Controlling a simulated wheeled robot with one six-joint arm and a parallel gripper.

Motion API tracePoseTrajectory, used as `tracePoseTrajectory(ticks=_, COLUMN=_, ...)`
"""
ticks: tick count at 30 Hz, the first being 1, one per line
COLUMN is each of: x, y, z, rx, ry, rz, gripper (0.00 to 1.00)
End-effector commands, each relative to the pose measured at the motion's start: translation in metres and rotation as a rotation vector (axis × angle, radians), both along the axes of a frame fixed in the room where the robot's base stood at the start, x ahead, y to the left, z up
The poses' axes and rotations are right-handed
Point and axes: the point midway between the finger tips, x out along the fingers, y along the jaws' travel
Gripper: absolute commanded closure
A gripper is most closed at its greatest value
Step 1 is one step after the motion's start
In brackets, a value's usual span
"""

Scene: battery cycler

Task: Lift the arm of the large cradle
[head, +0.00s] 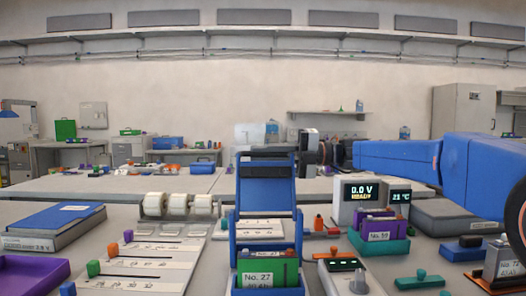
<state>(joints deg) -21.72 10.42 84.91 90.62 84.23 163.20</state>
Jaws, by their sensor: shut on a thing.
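The large cradle (236,236) is blue and stands on the near bench, at the middle of the head view. A green cell marked No. 27 (258,272) sits in its front. The cradle's blue arm (265,194) stands raised, roughly upright, with a dark bar across its top. My gripper (293,153) reaches in from the right at the height of that top end and is shut on the cradle's arm. The exact contact of the fingers is hard to make out among the dark parts there.
To the right stand a meter (362,193) reading 0.0 V, a purple cell No. 59 (378,229) in a green holder and a small grey device (342,275). To the left are white slotted strips (145,262), white rolls (178,204), a blue binder (56,220) and a purple tray (30,272).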

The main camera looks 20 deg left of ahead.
Motion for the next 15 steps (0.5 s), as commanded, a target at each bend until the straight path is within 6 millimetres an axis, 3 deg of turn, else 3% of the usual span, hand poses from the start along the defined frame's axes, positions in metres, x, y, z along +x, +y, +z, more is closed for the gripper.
tracePoseTrajectory(ticks=1, x=0.0013, y=0.0008, z=-0.0067, rx=-0.011, ry=0.015, rz=0.005, gripper=1.0)
tracePoseTrajectory(ticks=15, x=0.0046, y=0.0019, z=-0.0098, rx=-0.018, ry=0.041, rz=0.005, gripper=1.0)
